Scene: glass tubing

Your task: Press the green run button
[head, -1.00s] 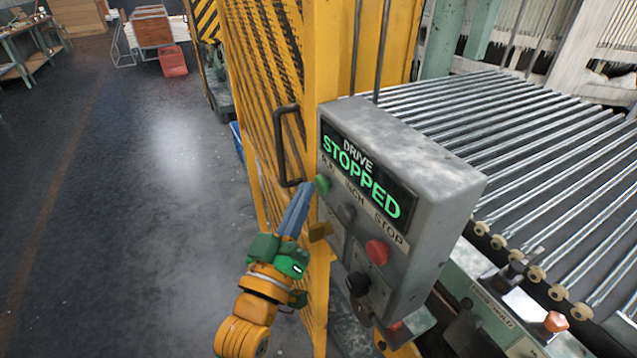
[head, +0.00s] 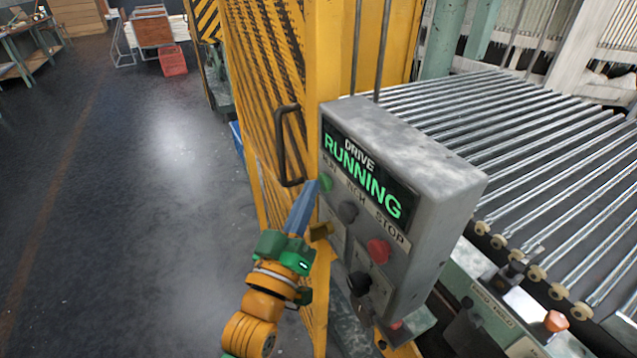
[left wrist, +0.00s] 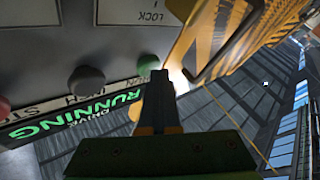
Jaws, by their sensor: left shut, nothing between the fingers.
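The green run button (head: 326,183) is at the left of the top button row on the grey control box (head: 430,150). In the left wrist view the green button (left wrist: 148,64) shows just beyond the shut fingertips (left wrist: 157,74). I cannot tell whether they still touch it. My right gripper is not in view.
A dark inch button (head: 348,212) and a red stop button (head: 378,250) sit beside the green one. A black knob (head: 359,283) is below. A yellow mesh guard with a dark handle (head: 287,145) stands close left of the box. Metal rollers (head: 540,150) lie behind it.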

